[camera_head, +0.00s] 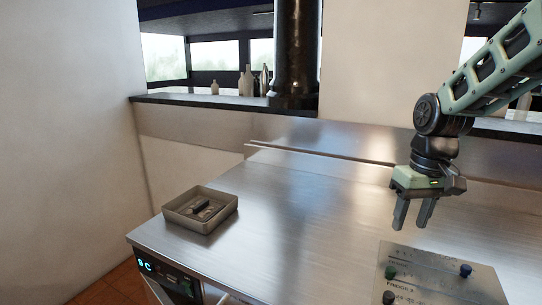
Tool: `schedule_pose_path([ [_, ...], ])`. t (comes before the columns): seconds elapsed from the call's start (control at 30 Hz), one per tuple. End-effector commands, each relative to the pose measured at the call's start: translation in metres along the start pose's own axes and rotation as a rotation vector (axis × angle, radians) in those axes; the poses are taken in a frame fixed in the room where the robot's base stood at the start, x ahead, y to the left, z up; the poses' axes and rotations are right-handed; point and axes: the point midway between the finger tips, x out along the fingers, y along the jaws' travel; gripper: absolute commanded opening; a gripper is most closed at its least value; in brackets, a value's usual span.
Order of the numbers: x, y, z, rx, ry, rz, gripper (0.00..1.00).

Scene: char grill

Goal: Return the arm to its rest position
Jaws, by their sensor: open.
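My gripper (413,212) hangs from my green arm at the right of the head view, with its fingers pointing down. The two fingers are apart and nothing shows between them. It is above the steel counter (300,215), just behind a grey panel (440,283) with dark knobs or pegs, one of them blue and one green. I cannot tell its exact height over the counter.
A square metal tray (227,211) with dark pieces inside sits at the counter's left front corner. A lit display (146,265) is on the counter's front. A dark pipe (296,55) and bottles (246,82) stand on the back ledge. The counter's middle is clear.

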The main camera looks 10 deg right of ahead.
Motion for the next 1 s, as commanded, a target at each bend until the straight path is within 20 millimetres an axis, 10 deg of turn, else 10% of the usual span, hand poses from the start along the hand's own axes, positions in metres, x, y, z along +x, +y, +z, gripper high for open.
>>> schedule_pose_path([
  [0.2, 0.017, -0.120, 0.062, -0.266, -0.011, -0.018, 0.44],
  [0.4, 0.034, -0.187, 0.143, -0.494, -0.021, -0.013, 0.44],
  [0.6, 0.044, -0.206, 0.195, -0.624, -0.023, -0.001, 0.44],
  [1.0, 0.046, -0.208, 0.203, -0.643, -0.022, 0.001, 0.44],
])
